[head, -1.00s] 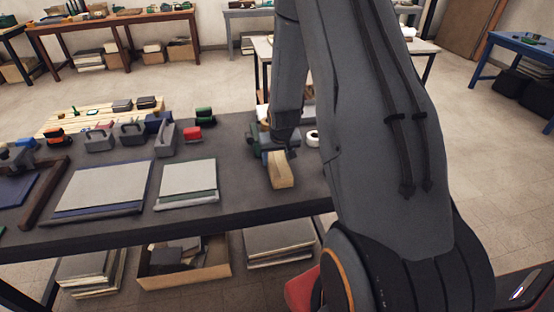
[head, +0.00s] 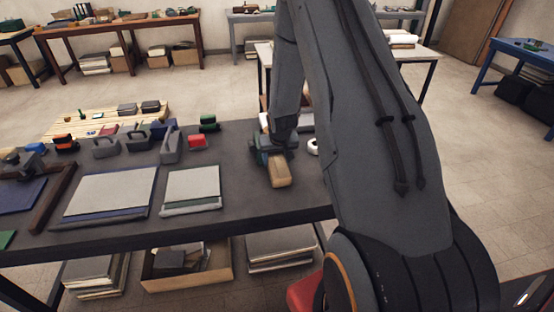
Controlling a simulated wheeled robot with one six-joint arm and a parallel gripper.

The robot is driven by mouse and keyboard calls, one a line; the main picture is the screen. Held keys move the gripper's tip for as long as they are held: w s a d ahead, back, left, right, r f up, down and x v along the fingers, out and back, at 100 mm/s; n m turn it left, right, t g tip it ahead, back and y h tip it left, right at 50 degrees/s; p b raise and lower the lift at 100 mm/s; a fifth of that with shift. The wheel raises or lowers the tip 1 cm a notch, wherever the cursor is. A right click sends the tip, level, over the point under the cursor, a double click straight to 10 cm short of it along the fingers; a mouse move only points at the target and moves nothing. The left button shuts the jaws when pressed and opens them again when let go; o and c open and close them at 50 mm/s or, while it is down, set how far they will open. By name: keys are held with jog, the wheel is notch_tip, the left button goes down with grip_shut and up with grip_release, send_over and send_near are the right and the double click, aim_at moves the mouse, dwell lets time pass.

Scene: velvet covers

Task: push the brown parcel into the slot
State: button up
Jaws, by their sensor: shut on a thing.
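A brown block (head: 279,174), which looks like the parcel, is at the front of my gripper (head: 277,155), near the right part of the dark worktable (head: 240,188). My gripper points down at the table and is shut on the block, whose near end sticks out toward me. The fingertips are small and partly hidden by the block and my wrist. I cannot tell whether the block touches the tabletop. No slot can be made out; my arm covers the table's right end.
Grey boards (head: 110,192) and a smaller board (head: 192,187) lie left of the block. Grey holders (head: 170,146), a red item (head: 197,141) and a wooden slatted board (head: 95,123) are behind them. A white roll (head: 313,146) is beside my arm. Bare tabletop lies between the smaller board and block.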

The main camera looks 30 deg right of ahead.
dwell(0.4)
jog(key=o, duration=1.3)
jog(key=shift+o, duration=0.3)
jog(key=p+v, duration=0.3)
jog(key=v, duration=0.4)
jog(key=shift+r, duration=0.15)
jog(key=shift+s+r, duration=0.15)
jog(key=shift+r, duration=0.1)
jog(key=shift+a, duration=0.15)
jog(key=s+a+r+n+g+b, duration=0.1)
jog(key=s+a+r+b, duration=0.1)
jog(key=s+a, duration=0.3)
jog(key=s+a+r+n+g+b, duration=0.1)
jog(key=s+a+r+b, duration=0.2)
jog(key=s+a, duration=0.3)
jog(key=s+a+r+n+y+b, duration=0.1)
jog(key=s+a+r+b, duration=0.2)
jog(key=s, duration=0.9)
jog(key=a, duration=0.3)
jog(key=shift+g+b, duration=0.35)
jog(key=shift+g, duration=0.05)
